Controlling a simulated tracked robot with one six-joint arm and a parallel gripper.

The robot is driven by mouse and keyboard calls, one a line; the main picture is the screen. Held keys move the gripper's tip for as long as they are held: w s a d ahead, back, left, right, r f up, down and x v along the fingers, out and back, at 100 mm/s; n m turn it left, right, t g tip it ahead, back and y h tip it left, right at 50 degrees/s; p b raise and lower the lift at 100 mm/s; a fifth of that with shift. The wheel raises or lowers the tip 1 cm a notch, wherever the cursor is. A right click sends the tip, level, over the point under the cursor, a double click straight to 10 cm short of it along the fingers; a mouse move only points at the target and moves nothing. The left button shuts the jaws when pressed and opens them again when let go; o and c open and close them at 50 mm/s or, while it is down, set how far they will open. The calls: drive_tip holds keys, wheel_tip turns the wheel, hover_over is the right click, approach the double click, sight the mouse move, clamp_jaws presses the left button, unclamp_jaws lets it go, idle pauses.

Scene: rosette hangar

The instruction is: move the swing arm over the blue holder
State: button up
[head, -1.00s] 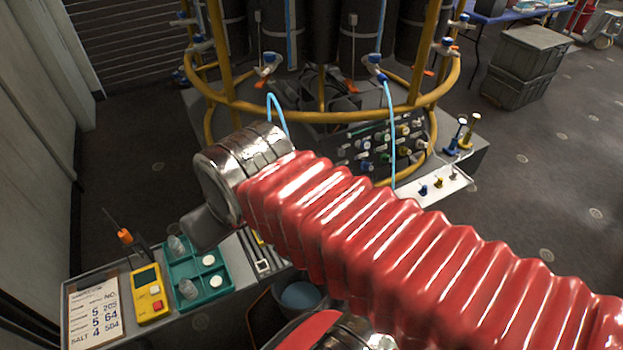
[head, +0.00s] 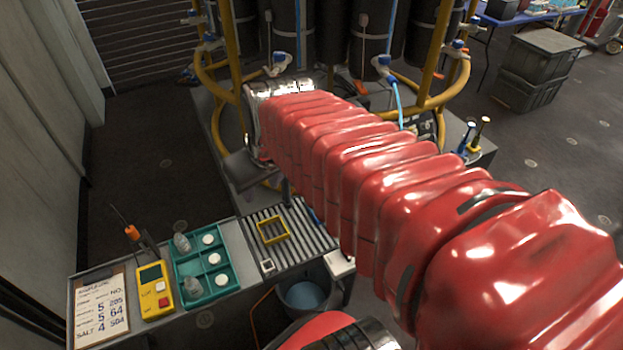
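My red ribbed arm crosses the picture from the lower right to the centre. Its metal end cuff is near the yellow ring frame, and my gripper's fingers do not show behind it. A light blue hose (head: 398,103) hangs from a blue-and-white valve (head: 382,66). I cannot pick out the swing arm for certain; my arm hides much of the base.
A bench at lower left carries a clipboard (head: 101,306), a yellow meter (head: 156,288), a teal tray (head: 205,262) and a yellow square frame (head: 272,230) on slats. A blue bucket (head: 303,296) is below. Yellow rails (head: 228,50) surround dark cylinders. Grey crates (head: 536,68) stand far right.

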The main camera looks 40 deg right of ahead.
drive_tip(key=d+f+m, duration=0.2)
drive_tip(key=d, duration=1.3)
drive_tip(key=shift+s+g, duration=0.35)
drive_tip(key=shift+g, duration=0.05)
drive_tip(key=shift+d, duration=0.1)
drive_tip(key=x, duration=1.4)
drive_tip(key=shift+d+r, duration=0.1)
drive_tip(key=shift+d, duration=0.05)
drive_tip(key=shift+c, duration=0.5)
clamp_jaws()
